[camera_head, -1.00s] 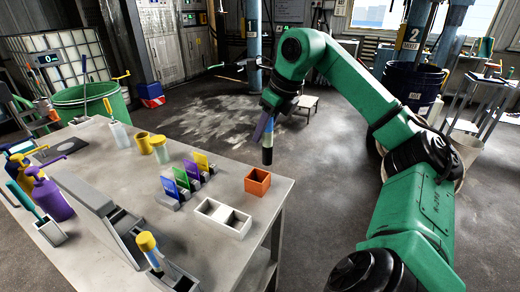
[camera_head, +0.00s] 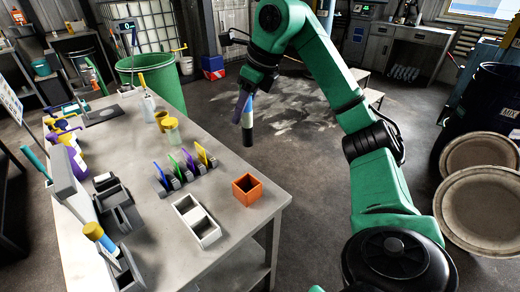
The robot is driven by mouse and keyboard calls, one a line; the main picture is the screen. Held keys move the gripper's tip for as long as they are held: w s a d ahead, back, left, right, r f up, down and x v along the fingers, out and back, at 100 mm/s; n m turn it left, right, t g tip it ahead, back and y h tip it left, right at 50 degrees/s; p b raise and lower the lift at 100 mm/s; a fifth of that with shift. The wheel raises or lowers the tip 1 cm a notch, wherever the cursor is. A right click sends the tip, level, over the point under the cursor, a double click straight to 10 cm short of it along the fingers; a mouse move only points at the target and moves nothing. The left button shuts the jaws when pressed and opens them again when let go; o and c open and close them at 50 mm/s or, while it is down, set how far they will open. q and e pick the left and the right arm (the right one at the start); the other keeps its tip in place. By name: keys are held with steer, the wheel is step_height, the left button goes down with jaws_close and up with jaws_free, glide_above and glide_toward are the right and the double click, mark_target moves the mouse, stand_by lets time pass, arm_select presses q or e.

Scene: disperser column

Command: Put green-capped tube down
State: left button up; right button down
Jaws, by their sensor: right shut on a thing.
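My right gripper (camera_head: 243,103) is shut on a slim tube (camera_head: 247,128), which hangs upright with a pale blue upper part and a dark lower end. The gripper hides its top, and I cannot make out a green cap. In this view the tube appears above and behind the orange square box (camera_head: 247,190), apart from it, past the table's far edge. My left gripper is not in view.
Open floor lies behind the tube.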

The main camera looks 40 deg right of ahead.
steer(key=shift+s+d+f, duration=0.1)
steer(key=shift+d+f, duration=0.2)
steer(key=shift+f, duration=0.05)
steer(key=shift+a+f+b, duration=0.2)
steer(key=shift+f+b, duration=0.4)
steer(key=shift+f, duration=0.45)
steer(key=f+b, duration=0.1)
steer(key=f, duration=0.4)
steer(key=a+f+b, duration=0.1)
steer(key=f+b, duration=0.1)
steer(key=f, duration=0.4)
steer(key=f+b, duration=0.1)
steer(key=f, duration=0.4)
steer(key=shift+w+a+f+b, duration=0.2)
steer(key=shift+w+b, duration=0.15)
steer(key=shift+b, duration=0.05)
steer(key=shift+f, duration=0.3)
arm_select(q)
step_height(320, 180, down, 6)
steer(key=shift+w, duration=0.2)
arm_select(e)
steer(key=shift+d, duration=0.1)
